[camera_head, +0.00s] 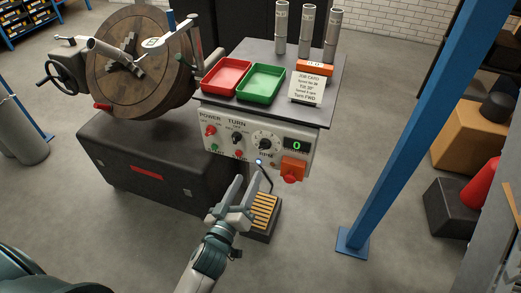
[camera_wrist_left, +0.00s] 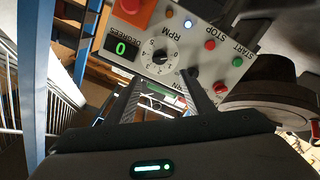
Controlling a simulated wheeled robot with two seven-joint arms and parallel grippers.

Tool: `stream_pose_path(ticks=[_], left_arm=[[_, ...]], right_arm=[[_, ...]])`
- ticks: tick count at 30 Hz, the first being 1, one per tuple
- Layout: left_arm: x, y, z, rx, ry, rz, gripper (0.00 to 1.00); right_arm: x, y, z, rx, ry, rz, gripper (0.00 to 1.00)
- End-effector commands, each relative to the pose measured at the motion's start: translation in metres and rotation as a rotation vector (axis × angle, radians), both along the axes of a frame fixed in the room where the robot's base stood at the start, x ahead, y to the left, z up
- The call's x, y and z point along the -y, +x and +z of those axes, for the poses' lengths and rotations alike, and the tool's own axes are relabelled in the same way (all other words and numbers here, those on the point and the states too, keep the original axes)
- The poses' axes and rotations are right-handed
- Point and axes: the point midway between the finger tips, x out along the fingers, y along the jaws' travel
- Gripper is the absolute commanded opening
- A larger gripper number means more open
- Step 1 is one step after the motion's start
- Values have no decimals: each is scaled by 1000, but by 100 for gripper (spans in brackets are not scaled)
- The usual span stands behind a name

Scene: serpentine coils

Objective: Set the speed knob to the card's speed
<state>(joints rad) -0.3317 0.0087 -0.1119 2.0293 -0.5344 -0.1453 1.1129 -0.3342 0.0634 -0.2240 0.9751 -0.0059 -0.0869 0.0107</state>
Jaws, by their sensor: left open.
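The speed knob (camera_head: 265,143), a black knob on a round white dial, is on the front panel (camera_head: 222,118). In the left wrist view the knob (camera_wrist_left: 160,57) has the label RPM and numbers around it. I cannot read its setting surely. The job card (camera_head: 307,88) leans at the right of the machine top; its lines name speed, tilt 30° and turn FWD, but the speed figure is too small to be sure. My left gripper (camera_head: 247,184) is open and empty, below and in front of the panel, apart from the knob. My right gripper is out of view.
A degrees display (camera_head: 296,145) reads 0. A turn switch (camera_head: 237,137), a red power knob (camera_head: 210,131) and a red-orange switch (camera_head: 291,168) flank the knob. Red (camera_head: 227,76) and green (camera_head: 261,83) trays lie on top. A blue post (camera_head: 405,125) stands right.

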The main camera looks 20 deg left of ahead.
Motion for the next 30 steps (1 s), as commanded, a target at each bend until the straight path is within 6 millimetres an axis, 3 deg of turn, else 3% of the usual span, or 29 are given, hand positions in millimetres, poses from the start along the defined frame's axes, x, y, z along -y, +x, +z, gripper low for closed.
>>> stream_pose_path(ticks=[18,24,30], left_arm=[[3,105,2,1,1,1,48],[4,122,1,0,1,0,48],[4,127,0,-1,0,1,48]], right_arm=[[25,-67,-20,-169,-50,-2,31],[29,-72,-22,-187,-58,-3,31],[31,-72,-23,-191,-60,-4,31]])
